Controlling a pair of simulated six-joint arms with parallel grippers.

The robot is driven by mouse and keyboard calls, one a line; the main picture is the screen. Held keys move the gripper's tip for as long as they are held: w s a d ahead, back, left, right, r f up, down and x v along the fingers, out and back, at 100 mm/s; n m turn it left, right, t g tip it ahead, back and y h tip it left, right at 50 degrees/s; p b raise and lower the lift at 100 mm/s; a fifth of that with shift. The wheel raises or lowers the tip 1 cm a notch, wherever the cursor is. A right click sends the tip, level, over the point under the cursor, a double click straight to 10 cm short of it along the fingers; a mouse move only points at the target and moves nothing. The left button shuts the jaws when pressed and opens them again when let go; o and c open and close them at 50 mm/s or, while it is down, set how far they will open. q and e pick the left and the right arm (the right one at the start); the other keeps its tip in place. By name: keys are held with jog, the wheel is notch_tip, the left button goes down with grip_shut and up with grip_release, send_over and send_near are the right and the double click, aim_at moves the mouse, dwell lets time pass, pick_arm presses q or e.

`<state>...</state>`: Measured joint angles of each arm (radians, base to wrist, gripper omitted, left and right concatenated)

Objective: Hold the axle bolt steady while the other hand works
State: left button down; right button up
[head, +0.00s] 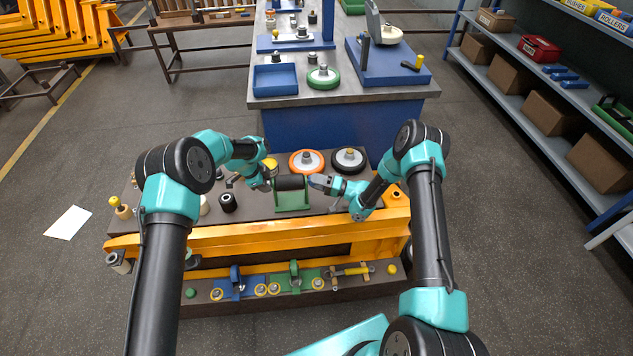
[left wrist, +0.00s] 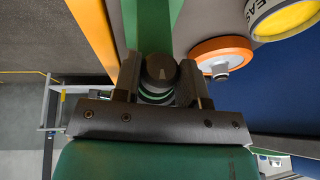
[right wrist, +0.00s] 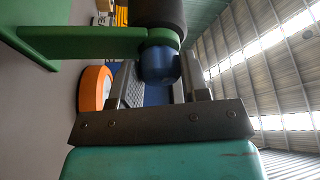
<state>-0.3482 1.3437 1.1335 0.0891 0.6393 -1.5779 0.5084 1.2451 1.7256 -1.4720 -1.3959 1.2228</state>
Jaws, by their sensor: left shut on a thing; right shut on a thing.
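A black roller (head: 290,182) lies across a green cradle (head: 292,201) on the workbench. My left gripper (head: 271,184) is at the roller's left end. In the left wrist view its jaws close on the dark round end of the axle bolt (left wrist: 161,68), with pale and green rings below it. My right gripper (head: 316,183) is at the roller's right end. In the right wrist view its jaws are shut on a blue round piece (right wrist: 158,65) against the green cradle wall (right wrist: 80,42). The bolt's middle is hidden inside the roller.
An orange-rimmed wheel (head: 306,162) and a black wheel (head: 348,160) lie behind the cradle. A black cylinder (head: 228,202) stands to the left. A yellow fork frame (head: 240,240) runs along the front. A lower shelf (head: 330,292) holds small parts.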

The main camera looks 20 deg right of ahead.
jog(key=n+y, duration=0.1)
jog(key=n, duration=0.3)
jog(key=shift+f+y, duration=0.15)
jog(key=shift+y, duration=0.25)
jog(key=shift+w+n+g+y, duration=0.1)
jog(key=shift+n+g+y, duration=0.3)
jog(key=shift+n, duration=0.85)
jog(key=shift+n+g+y, duration=0.2)
jog(key=shift+n+y, duration=0.3)
jog(key=shift+n, duration=0.75)
jog(key=shift+a, duration=0.1)
jog(key=o, duration=0.9)
jog(key=shift+o, duration=0.2)
jog(key=s+d, duration=0.3)
jog(key=d, duration=0.3)
jog(key=s+d+f, duration=0.1)
jog(key=s+d, duration=0.2)
jog(key=d, duration=0.4)
jog(key=shift+s+d, duration=0.15)
jog(key=shift+s, duration=0.25)
